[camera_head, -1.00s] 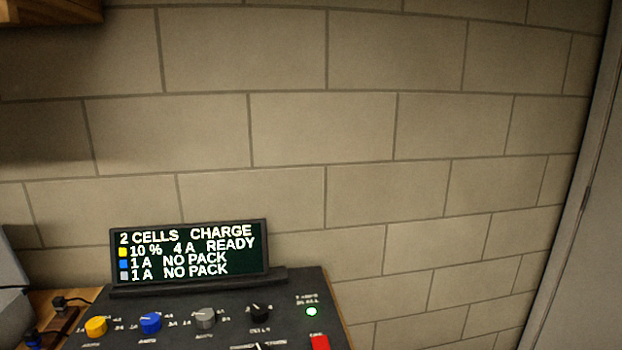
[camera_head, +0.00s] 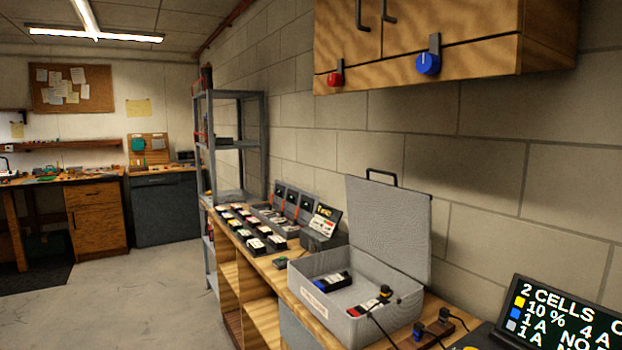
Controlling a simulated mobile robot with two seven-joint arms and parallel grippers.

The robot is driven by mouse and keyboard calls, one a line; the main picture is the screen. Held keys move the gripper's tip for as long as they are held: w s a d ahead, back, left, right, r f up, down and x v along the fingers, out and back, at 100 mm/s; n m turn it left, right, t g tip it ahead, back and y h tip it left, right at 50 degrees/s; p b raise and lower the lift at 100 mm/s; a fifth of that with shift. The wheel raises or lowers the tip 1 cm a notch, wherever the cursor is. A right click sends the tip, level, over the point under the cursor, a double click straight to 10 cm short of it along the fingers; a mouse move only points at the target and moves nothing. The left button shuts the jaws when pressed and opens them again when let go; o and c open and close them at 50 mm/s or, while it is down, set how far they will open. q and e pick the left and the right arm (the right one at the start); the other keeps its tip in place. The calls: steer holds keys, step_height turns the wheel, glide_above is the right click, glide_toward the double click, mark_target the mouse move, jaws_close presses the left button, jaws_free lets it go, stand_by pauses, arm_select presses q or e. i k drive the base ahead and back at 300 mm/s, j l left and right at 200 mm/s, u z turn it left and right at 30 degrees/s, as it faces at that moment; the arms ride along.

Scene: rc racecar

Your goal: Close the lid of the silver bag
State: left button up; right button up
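The silver bag (camera_head: 330,306) is a grey box-shaped case on the wooden bench against the block wall. Its lid (camera_head: 389,228) stands open and upright at the back, with a dark handle on its top edge. Inside lie a dark battery pack (camera_head: 333,281) on the left and a pack with red (camera_head: 368,302) near the right wall. Dark leads with a plug run from the second pack over the bag's right side. Neither of my grippers shows in the head view.
The charger with its lit display (camera_head: 566,312) stands at the lower right, with a small wooden connector board (camera_head: 440,328) between it and the bag. Rows of packs (camera_head: 250,226) lie farther left on the bench. A wall cabinet (camera_head: 420,45) hangs above. Open floor (camera_head: 145,295) lies left.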

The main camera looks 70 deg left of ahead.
mark_target(391, 223)
steer(key=j+u, duration=0.15)
steer(key=u, duration=1.5)
steer(key=i+j, duration=0.25)
steer(key=j+z, duration=0.05)
steer(key=j, duration=0.05)
